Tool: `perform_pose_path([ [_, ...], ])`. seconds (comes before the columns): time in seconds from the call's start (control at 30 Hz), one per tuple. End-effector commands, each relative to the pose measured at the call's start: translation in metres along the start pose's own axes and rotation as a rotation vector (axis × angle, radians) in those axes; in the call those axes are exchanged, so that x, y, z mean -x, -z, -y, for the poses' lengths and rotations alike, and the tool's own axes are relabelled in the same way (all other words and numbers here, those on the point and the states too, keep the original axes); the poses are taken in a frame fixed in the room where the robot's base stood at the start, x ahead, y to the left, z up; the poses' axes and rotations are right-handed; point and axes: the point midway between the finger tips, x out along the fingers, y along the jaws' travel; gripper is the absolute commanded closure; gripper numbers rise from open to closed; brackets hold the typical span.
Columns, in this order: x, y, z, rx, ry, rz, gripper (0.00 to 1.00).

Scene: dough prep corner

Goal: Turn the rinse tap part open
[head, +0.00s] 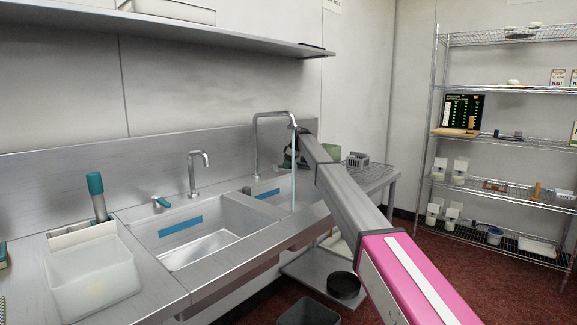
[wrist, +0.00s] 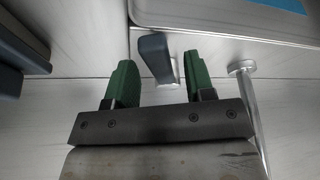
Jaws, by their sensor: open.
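The far tap's tall bent spout (head: 256,140) rises behind the right-hand basin in the head view, and a pale blue stream of water (head: 294,170) falls from it. A dark blue-grey tap lever (wrist: 155,52) on a metal stem shows in the wrist view, with a metal spout post (wrist: 250,100) to its right. My gripper (wrist: 160,72) has green fingers, open on either side of the lever. The lever looks closer to the left finger; contact is not clear. In the head view my gripper (head: 290,158) is small and partly hidden by my arm, which also hides the lever.
A nearer tap (head: 193,172) with a teal lever (head: 161,203) stands at the left basin (head: 205,246). A white tub (head: 95,275) is on the near counter. A shelf (head: 215,31) runs above the sink. A wire rack (head: 500,138) stands at right.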

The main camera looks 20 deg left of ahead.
Motion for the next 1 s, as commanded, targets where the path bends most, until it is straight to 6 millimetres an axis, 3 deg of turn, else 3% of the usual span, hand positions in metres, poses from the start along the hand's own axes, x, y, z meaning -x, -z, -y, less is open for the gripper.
perform_pose_path([
  [0.33,0.016,0.000,0.000,-0.001,-0.001,0.000,0.51],
  [0.8,0.097,0.000,0.000,0.000,-0.001,-0.001,0.51],
  [1.0,0.108,0.000,0.000,0.000,0.001,0.000,0.51],
])
